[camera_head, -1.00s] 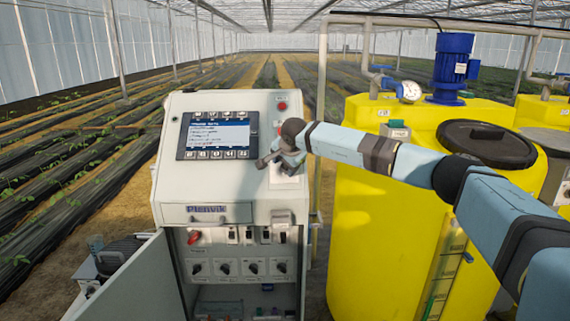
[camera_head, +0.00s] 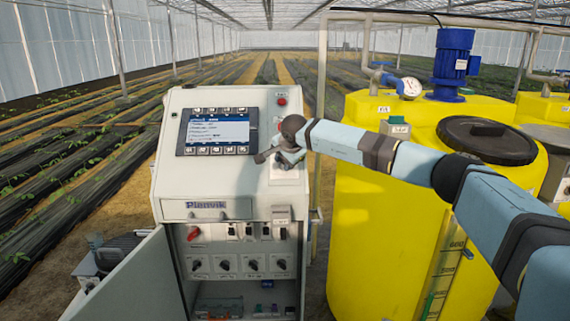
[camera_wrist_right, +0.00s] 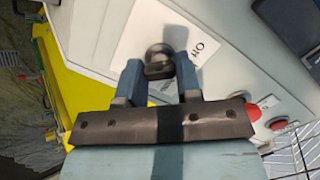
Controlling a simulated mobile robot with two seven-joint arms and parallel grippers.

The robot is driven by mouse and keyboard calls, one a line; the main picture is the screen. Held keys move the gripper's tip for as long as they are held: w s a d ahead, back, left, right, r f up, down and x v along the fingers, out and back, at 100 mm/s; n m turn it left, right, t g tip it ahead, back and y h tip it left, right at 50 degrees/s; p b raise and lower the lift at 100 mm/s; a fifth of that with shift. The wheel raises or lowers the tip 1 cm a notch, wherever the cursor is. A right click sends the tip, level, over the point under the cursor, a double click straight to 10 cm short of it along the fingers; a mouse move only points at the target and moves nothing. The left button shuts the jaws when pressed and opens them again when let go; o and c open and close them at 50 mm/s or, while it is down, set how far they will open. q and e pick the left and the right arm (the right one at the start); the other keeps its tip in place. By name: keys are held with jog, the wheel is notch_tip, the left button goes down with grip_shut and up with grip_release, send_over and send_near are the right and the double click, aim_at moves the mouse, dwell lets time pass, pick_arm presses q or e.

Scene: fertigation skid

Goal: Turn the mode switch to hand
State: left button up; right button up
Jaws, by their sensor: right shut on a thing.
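The mode switch is a dark round knob (camera_wrist_right: 158,62) on a white label plate in the right wrist view. The lettering on the label is only partly visible, and I cannot read the knob's pointer position. My right gripper (camera_wrist_right: 156,68) has its two blue-grey fingers shut on either side of the knob. In the head view my right gripper (camera_head: 274,155) is at the sloping front of the light grey control cabinet (camera_head: 240,182), right of the screen, and hides the knob. Part of the white label (camera_head: 285,174) shows below it. My left gripper is not in view.
A lit screen (camera_head: 217,131) is left of my gripper, and a red button (camera_head: 282,101) is above it. Lower down are a red rotary switch (camera_head: 193,233) and several black knobs. The cabinet door (camera_head: 135,285) hangs open at lower left. A yellow tank (camera_head: 385,230) stands right, beneath my arm.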

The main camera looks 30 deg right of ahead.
jog(key=m+b, duration=0.2)
jog(key=b, duration=0.1)
jog(key=shift+f+m+t, duration=0.3)
jog(key=shift+f+m, duration=0.05)
jog(key=shift+m, duration=0.05)
jog(key=m+b, duration=0.3)
jog(key=shift+r+m+t, duration=0.1)
jog(key=shift+m+t, duration=0.2)
jog(key=shift+r+m+b, duration=0.1)
jog(key=shift+m+b, duration=0.5)
jog(key=shift+b, duration=0.1)
jog(key=shift+r, duration=0.1)
jog(key=o, duration=0.9)
jog(key=shift+s, duration=0.1)
jog(key=b+v, duration=0.1)
jog(key=v, duration=1.2)
jog(key=shift+s+a+r+b, duration=0.15)
jog(key=shift+s+r+b, duration=0.05)
jog(key=shift+s+b, duration=0.15)
